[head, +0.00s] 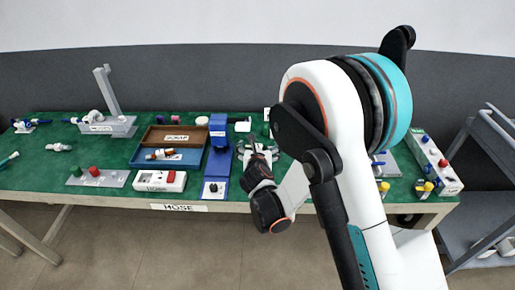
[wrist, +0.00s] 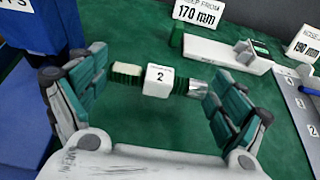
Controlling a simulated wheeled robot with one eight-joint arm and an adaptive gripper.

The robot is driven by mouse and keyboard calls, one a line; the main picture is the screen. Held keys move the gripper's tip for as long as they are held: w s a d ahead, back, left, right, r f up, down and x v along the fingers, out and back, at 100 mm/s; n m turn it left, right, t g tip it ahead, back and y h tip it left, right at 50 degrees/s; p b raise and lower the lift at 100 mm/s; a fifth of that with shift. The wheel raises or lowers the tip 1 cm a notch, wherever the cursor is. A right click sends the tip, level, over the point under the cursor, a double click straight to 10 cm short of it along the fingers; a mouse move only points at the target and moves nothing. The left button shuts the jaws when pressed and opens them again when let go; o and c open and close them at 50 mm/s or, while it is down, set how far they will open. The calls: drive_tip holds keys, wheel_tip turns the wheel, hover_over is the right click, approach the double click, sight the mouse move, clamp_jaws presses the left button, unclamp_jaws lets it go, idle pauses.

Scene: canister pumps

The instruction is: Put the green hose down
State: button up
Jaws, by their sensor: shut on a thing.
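In the wrist view the green hose (wrist: 128,74) is a short ribbed piece with a white collar marked 2 (wrist: 158,81) around its middle and a silvery part at its right end. My gripper (wrist: 157,82) is shut on it, with the hose lying crosswise between the two fingers. Green table surface (wrist: 140,115) shows beneath; I cannot tell whether the hose touches it. In the head view my gripper (head: 258,150) is over the table's middle, right of the blue stand, and the hose there cannot be made out clearly.
A blue stand (head: 218,165) is close on the left. A white fixture (wrist: 225,52) with a 170 mm sign (wrist: 199,12) lies beyond the gripper; a grey plate (wrist: 297,100) is at right. A brown tray (head: 173,139) and blue tray (head: 190,158) stand further left.

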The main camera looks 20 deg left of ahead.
sight(259, 145)
drive_tip(key=shift+x, duration=0.9)
drive_tip(key=w+f+b, duration=0.2)
drive_tip(key=w, duration=0.1)
drive_tip(key=shift+w+a+f, duration=0.3)
drive_tip(key=shift+a+f, duration=0.1)
drive_tip(key=shift+r, duration=0.1)
drive_tip(key=o, duration=0.7)
drive_tip(key=shift+o, duration=0.2)
